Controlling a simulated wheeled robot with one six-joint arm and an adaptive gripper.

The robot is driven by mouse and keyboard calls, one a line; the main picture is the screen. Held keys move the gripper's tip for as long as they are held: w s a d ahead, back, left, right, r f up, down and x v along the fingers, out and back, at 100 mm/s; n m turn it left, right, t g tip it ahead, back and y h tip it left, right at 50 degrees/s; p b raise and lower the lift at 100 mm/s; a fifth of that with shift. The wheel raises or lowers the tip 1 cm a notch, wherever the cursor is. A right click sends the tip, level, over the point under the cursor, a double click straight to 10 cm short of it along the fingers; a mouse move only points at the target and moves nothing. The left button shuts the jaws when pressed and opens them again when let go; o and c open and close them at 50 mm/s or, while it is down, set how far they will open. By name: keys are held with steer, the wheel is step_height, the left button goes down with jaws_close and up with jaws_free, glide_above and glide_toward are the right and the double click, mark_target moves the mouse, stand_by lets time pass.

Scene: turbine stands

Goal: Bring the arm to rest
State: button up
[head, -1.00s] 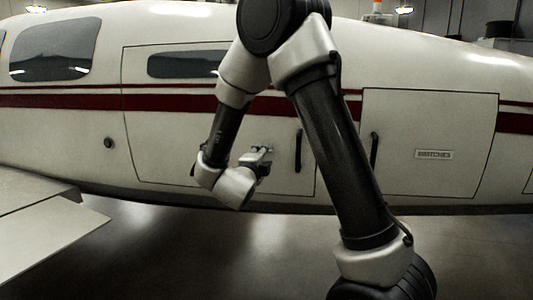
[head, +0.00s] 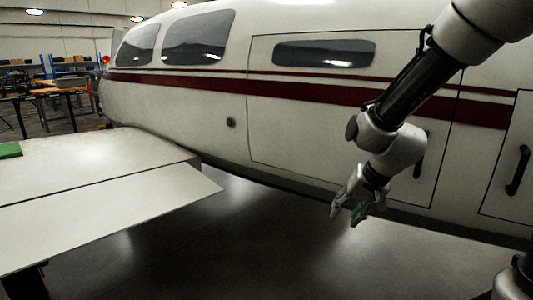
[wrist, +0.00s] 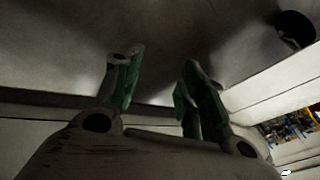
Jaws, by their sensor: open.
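My gripper (head: 347,213) hangs at the end of my arm, right of centre in the head view, in front of the lower side of a white aircraft (head: 190,120). Its fingers point down and to the left over the floor. The wrist view shows the gripper (wrist: 158,85) with its two green-padded fingers spread apart. Nothing is between them. In the head view my arm comes down from the upper right with its joints bent.
The aircraft's wing (head: 110,195) reaches out at the left, with a green item (head: 10,150) on it. A door handle (head: 518,170) is at the right. Workbenches (head: 55,92) stand far back left. The floor (head: 250,250) below the gripper is clear.

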steer(key=s+d+r+n+h, duration=0.1)
steer(key=s+d+r, duration=0.5)
steer(key=s, duration=0.3)
steer(key=s+d+r+n+h, duration=0.1)
steer(key=s+d+r+n, duration=0.1)
steer(key=s+d+r, duration=0.5)
steer(key=s+d, duration=0.2)
steer(key=s, duration=0.1)
steer(key=shift+h, duration=0.4)
steer(key=shift+r, duration=0.15)
